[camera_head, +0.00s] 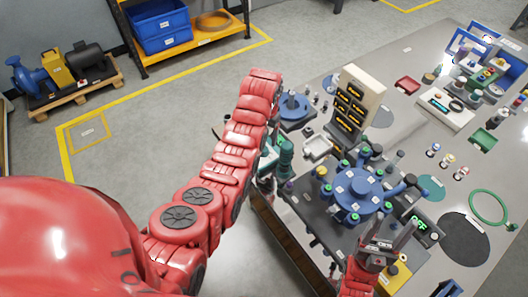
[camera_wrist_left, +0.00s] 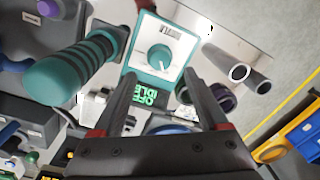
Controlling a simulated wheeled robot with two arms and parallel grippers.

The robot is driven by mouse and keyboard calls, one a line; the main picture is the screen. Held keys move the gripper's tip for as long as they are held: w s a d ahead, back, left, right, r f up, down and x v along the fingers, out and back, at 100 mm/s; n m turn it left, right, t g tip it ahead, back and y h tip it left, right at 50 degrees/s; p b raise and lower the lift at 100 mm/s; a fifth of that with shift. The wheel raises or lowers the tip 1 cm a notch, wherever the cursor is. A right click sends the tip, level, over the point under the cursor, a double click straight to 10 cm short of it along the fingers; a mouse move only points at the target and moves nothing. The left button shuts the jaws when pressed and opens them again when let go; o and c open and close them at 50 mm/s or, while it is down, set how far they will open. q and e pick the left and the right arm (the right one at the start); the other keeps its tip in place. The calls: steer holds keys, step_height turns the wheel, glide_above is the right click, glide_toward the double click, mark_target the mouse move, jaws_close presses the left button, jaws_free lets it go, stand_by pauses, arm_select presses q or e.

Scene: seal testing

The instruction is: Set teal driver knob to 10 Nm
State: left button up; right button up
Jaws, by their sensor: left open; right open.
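The teal driver knob (camera_wrist_left: 160,58) sits on a white-faced, teal-framed panel (camera_wrist_left: 148,75) in the left wrist view. The scale markings around it are too small to read. A green-lit display (camera_wrist_left: 150,97) below it reads OFF and IDLE, upside down. A ribbed teal driver handle (camera_wrist_left: 75,72) lies left of the panel. My left gripper (camera_wrist_left: 157,80) is open, its two fingers pointing at the panel either side of the knob, apart from it and empty. In the head view a teal part (camera_head: 282,152) shows beside my left arm. My right gripper (camera_head: 385,232) is open and empty.
A blue round fixture (camera_head: 358,188) with several green-topped posts stands mid-table, near my right gripper. A beige control box (camera_head: 357,98) stands behind it. Two grey tubes (camera_wrist_left: 238,72) lie right of the knob panel.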

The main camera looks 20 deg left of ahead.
arm_select(q)
steer(key=shift+a+f+p, duration=0.15)
steer(key=shift+f+p, duration=0.4)
steer(key=shift+f, duration=2.5)
jaws_close()
